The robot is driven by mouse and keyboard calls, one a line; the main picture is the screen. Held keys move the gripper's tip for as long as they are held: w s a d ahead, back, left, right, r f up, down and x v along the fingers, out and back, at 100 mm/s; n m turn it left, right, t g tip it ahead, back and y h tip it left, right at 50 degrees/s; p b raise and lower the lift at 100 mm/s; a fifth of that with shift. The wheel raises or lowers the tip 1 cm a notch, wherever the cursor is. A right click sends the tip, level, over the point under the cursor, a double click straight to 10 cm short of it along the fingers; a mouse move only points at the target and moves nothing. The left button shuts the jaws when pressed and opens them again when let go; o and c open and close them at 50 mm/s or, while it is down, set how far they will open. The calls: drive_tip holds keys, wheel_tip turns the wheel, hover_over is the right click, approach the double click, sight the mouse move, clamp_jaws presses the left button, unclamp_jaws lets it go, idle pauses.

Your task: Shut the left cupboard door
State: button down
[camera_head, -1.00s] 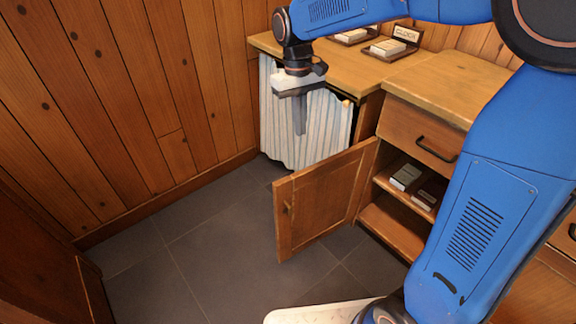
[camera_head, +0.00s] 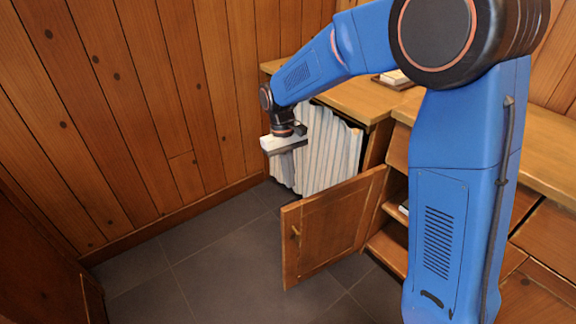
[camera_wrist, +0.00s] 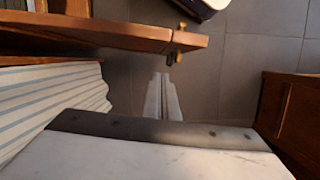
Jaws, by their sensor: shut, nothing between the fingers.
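The left cupboard door (camera_head: 330,226) is brown wood and stands wide open, swung out from the cabinet, with a small brass knob (camera_head: 296,232) near its free edge. In the wrist view the door (camera_wrist: 95,33) crosses the upper left, seen from above, with the knob (camera_wrist: 178,40) at its right end. My gripper (camera_head: 284,146) is on the curtain side of the door, up and left of it in the head view, where its fingers do not show clearly. In the wrist view my gripper (camera_wrist: 161,78) is shut and empty, its fingertips just below the knob in the picture and seemingly apart from it.
A striped curtain (camera_head: 325,150) hangs under the wooden counter (camera_head: 345,92), beside the door. The plank wall (camera_head: 150,120) is at the left, with a dark wooden piece (camera_head: 45,260) at the lower left. Grey tiled floor (camera_head: 215,265) lies free in front of the door.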

drive_tip(key=shift+s+d+f, duration=0.35)
drive_tip(key=shift+s, duration=0.35)
drive_tip(key=shift+s+d+f, duration=0.3)
drive_tip(key=shift+s+f, duration=0.1)
drive_tip(key=shift+s, duration=0.25)
drive_tip(key=shift+s+d+f, duration=0.35)
drive_tip(key=shift+s, duration=0.35)
